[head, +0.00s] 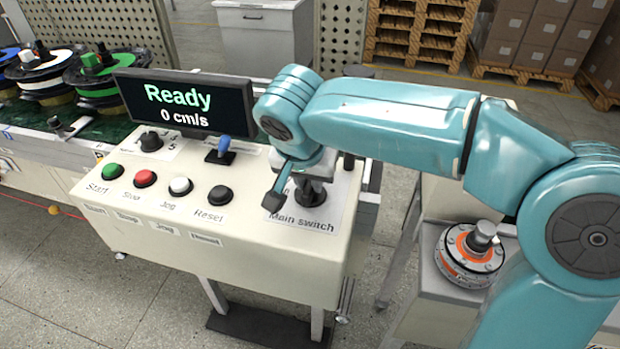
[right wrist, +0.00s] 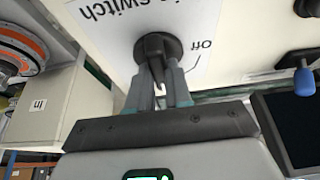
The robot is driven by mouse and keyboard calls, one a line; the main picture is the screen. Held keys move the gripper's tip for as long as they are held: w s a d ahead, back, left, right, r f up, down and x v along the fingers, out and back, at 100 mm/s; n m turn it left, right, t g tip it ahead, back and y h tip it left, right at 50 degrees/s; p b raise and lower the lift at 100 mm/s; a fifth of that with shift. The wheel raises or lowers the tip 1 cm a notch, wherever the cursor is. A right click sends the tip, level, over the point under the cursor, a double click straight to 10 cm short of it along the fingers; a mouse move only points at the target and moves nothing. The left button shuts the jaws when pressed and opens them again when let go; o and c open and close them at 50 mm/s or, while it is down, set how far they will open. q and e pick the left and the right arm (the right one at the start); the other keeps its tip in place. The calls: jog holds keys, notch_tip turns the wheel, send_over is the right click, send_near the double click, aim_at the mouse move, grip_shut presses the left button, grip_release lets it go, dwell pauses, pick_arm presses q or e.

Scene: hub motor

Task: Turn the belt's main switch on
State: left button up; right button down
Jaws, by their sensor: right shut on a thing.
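The main switch is a black rotary knob (head: 309,194) on the right of the cream control panel (head: 262,262), above its "Main switch" label. My right gripper (head: 308,182) reaches down onto it and partly hides it in the head view. In the right wrist view, the knob (right wrist: 154,47) sits between the two grey fingers of my right gripper (right wrist: 160,82), which are shut on its raised handle. An "Off" mark shows beside the knob there, upside down. Which mark the handle points to I cannot tell. My left gripper is not in view.
A display (head: 185,103) reads "Ready 0 cm/s". Start (head: 112,171), Stop, Jog and Reset buttons line the panel's front, with a blue-topped lever (head: 223,147) behind. Spools (head: 98,85) stand on the belt at left. An orange-ringed hub motor (head: 468,254) sits at right.

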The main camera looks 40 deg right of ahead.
jog(key=shift+r, duration=0.1)
dwell(0.4)
jog(key=c, duration=1)
grip_release()
jog(key=shift+c, duration=0.2)
jog(key=p+v, duration=0.3)
jog(key=v, duration=1.3)
jog(key=shift+s+a, duration=0.1)
jog(key=shift+s, duration=0.15)
